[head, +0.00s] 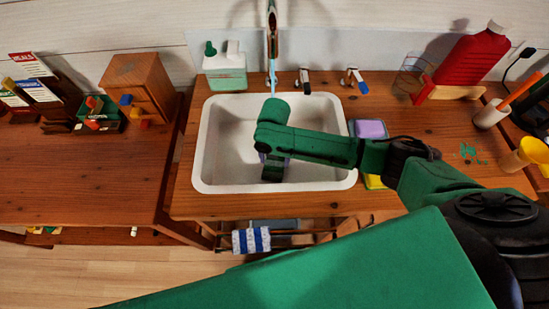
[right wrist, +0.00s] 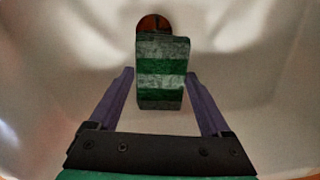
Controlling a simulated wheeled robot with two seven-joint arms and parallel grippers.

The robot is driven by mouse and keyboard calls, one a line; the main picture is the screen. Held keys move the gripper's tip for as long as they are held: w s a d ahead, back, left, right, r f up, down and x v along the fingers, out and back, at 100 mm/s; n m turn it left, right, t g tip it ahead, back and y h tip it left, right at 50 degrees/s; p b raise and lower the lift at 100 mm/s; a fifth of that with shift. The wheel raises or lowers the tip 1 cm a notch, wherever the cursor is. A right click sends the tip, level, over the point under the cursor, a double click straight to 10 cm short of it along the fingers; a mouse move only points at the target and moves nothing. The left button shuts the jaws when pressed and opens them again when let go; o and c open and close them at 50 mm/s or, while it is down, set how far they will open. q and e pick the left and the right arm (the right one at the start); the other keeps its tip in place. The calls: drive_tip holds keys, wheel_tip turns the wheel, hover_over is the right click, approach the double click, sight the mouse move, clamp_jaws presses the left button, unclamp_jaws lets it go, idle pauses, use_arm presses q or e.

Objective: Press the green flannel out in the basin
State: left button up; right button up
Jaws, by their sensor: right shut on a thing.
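The green flannel (right wrist: 162,70), with green and grey-white stripes, shows in the right wrist view as a folded block between the purple fingers of my right gripper (right wrist: 158,82). The gripper is shut on it. The white basin (head: 202,160) is set in the wooden counter. I cannot tell whether the flannel touches the basin floor. My left gripper is not in view.
The tap (head: 272,25) stands behind the basin, with a pale blue streak below its spout. A soap bottle (head: 226,70) stands at the back left. A purple sponge (head: 371,129) lies by the right rim. A blue-striped cloth (head: 251,240) hangs below the front.

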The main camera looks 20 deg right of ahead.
sight(275, 162)
drive_tip(key=shift+f+b, duration=0.35)
drive_tip(key=shift+f, duration=0.2)
idle(0.7)
drive_tip(key=shift+s, duration=0.1)
idle(0.6)
drive_tip(key=shift+s+f, duration=0.1)
drive_tip(key=shift+f, duration=0.05)
idle(0.6)
drive_tip(key=shift+p, duration=0.35)
wheel_tip(275, 162, up, 15)
drive_tip(key=p, duration=1.5)
drive_tip(key=shift+p, duration=0.35)
drive_tip(key=shift+w, duration=0.2)
